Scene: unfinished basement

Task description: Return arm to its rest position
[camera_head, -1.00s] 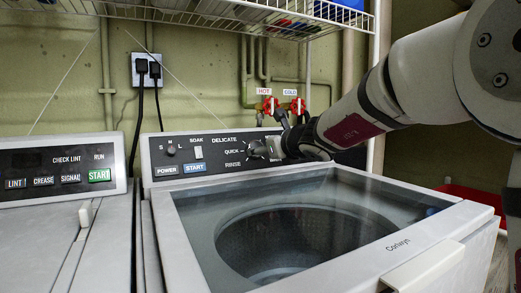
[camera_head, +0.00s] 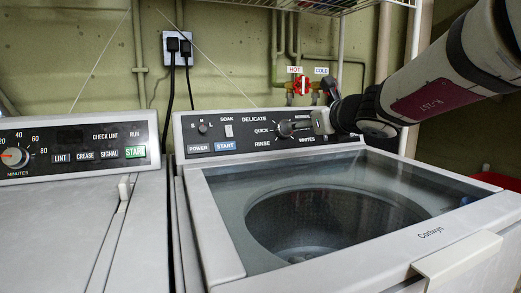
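My gripper (camera_head: 311,123) is at the right side of the washer's control panel, close to the round dial (camera_head: 285,128) among the labels DELICATE, QUICK, RINSE and WHITES. The gripper is small and dark here, and its fingers overlap the panel. I cannot tell whether they are apart or closed, or whether they touch the dial. My arm reaches in from the upper right, above the back right of the washer (camera_head: 228,249). The washer's glass lid is down, with the drum visible beneath it.
A dryer (camera_head: 50,225) with its own panel stands at the left. Red HOT tap (camera_head: 302,85) and pipes are on the wall behind the washer. A wire shelf (camera_head: 290,4) hangs above. A power outlet (camera_head: 172,47) with cords is behind the panels. A red object (camera_head: 497,180) is at the right.

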